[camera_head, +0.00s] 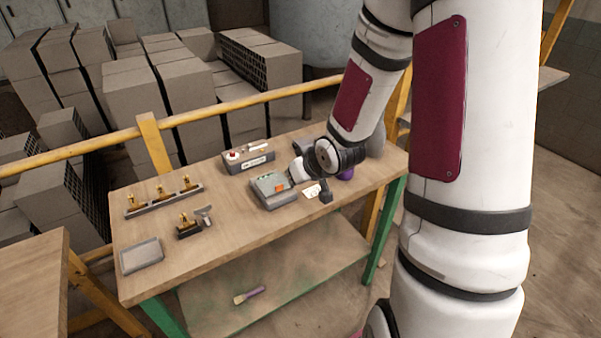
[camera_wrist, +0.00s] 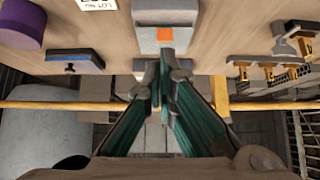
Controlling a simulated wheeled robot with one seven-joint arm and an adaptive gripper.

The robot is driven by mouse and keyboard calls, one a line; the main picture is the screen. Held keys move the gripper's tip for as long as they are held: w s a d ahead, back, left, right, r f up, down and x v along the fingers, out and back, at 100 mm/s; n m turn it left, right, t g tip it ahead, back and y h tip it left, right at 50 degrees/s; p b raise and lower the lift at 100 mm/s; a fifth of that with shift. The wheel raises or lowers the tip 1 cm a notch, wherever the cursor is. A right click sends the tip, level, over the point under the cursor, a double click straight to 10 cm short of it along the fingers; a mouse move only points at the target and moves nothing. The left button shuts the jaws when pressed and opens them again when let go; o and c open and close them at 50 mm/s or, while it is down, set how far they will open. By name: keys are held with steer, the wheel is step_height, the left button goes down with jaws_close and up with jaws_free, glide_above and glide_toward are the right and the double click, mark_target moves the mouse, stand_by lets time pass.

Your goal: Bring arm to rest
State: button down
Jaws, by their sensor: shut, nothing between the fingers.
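My arm reaches down over the wooden workbench (camera_head: 215,235) in the head view. Its wrist hangs above the bench's right half, and my fingers cannot be made out clearly there. In the wrist view my gripper (camera_wrist: 166,60) is shut and empty, its two fingertips close together. A grey device with an orange square (camera_head: 272,192) lies beside the wrist. It also shows in the wrist view (camera_wrist: 165,14), just past my fingertips; I cannot tell how high above it they are.
A box with a red button (camera_head: 248,159), a rack of brass fittings (camera_head: 164,200), a grey tray (camera_head: 142,256) and a dark block (camera_head: 326,192) are on the bench. A yellow rail (camera_head: 205,113) runs behind it. Brick stacks (camera_head: 150,90) stand beyond. Bare bench lies along the front.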

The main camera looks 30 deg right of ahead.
steer(key=shift+v, duration=2.3)
steer(key=s+a+r+g+h, duration=0.25)
steer(key=s+r, duration=0.45)
steer(key=r, duration=0.5)
steer(key=s+a+r+y, duration=0.1)
steer(key=s+a+r, duration=0.2)
steer(key=s, duration=0.3)
steer(key=s+a+r+y, duration=0.1)
steer(key=s+a+r, duration=0.3)
steer(key=s+a, duration=0.2)
steer(key=shift+s+a+r, duration=0.15)
steer(key=shift+s+r, duration=0.1)
steer(key=shift+s, duration=0.45)
steer(key=shift+a+y, duration=0.1)
steer(key=shift+y, duration=0.15)
